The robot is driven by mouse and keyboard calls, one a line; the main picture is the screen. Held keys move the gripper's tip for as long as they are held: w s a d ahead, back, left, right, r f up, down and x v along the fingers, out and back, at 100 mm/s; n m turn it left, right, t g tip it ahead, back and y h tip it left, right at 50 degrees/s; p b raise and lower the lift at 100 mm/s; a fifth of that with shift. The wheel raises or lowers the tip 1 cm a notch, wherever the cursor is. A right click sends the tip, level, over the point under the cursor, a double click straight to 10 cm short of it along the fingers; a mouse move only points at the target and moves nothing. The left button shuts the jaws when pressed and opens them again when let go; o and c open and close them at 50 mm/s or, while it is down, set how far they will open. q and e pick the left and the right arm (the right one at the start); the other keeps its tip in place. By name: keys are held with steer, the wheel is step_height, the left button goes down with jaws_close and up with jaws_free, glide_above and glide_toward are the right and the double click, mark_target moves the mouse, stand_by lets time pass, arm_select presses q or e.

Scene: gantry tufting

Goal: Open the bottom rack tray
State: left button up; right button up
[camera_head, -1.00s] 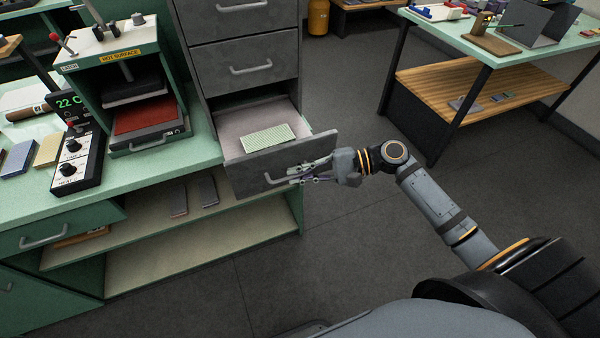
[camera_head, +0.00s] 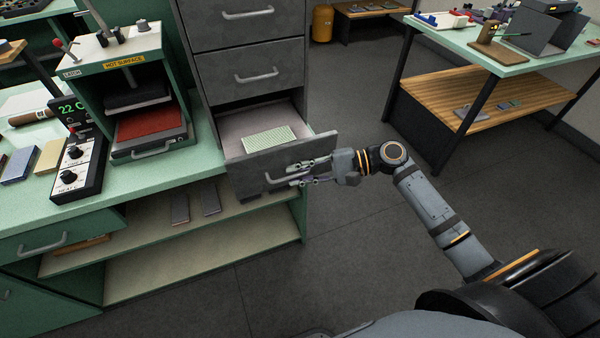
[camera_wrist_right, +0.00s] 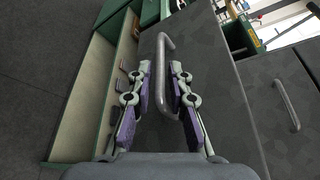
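The bottom rack tray (camera_head: 240,175) is a grey drawer that stands pulled out of the grey cabinet, with a pale green speckled sheet (camera_head: 268,139) lying inside. Its bar handle (camera_head: 277,180) is on the front face. My right gripper (camera_head: 292,176) is at this handle, its fingers spread. In the right wrist view the handle (camera_wrist_right: 160,75) lies between the two purple-padded fingers (camera_wrist_right: 162,88), with gaps beside it. The fingers are open around the handle, not clamped on it. My left gripper is not in view.
Closed grey drawers (camera_head: 250,66) are above the open tray. A green bench (camera_head: 180,170) with a hot press (camera_head: 128,90) and a control box (camera_head: 78,160) stands at the left. A second table (camera_head: 490,50) is at the upper right. The floor between is clear.

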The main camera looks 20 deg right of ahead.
steer(key=shift+d, duration=0.1)
steer(key=shift+s+d+r, duration=0.1)
steer(key=shift+s+d, duration=0.1)
steer(key=shift+d, duration=0.1)
steer(key=v, duration=1.1)
steer(key=shift+w+d+r, duration=0.1)
